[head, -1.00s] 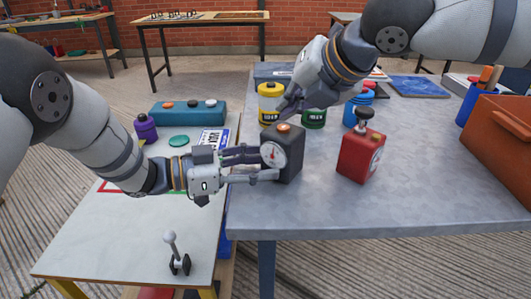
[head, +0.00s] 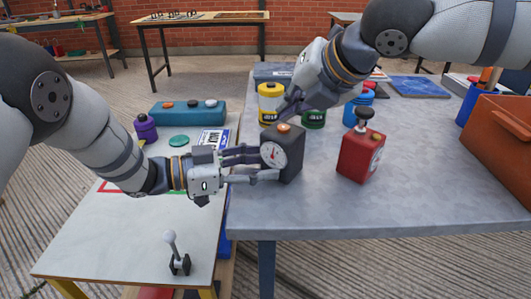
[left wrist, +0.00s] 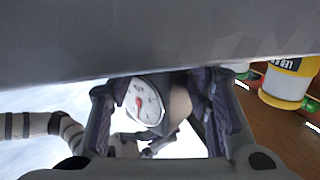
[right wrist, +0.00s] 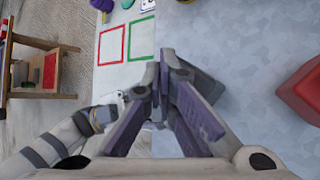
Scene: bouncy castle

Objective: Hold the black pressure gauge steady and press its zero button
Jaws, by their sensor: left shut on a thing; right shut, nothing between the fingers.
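The black pressure gauge (head: 293,150) stands upright on the grey table near its left edge, with a white dial on its left-facing side. An orange button (head: 284,127) sits on its top. My left gripper (head: 271,164) is shut on the gauge from the left, its fingers on either side of the dial. The dial (left wrist: 145,105) shows between the fingers in the left wrist view. My right gripper (head: 285,110) is shut and empty, with its tips just above the button. In the right wrist view its fingers hide most of the gauge (right wrist: 208,84); contact with the button cannot be told.
Yellow (head: 269,104), green (head: 314,118) and blue (head: 350,115) containers stand behind. An orange bin (head: 500,140) is at far right. The lower white table (head: 130,235) bears a small lever (head: 174,252).

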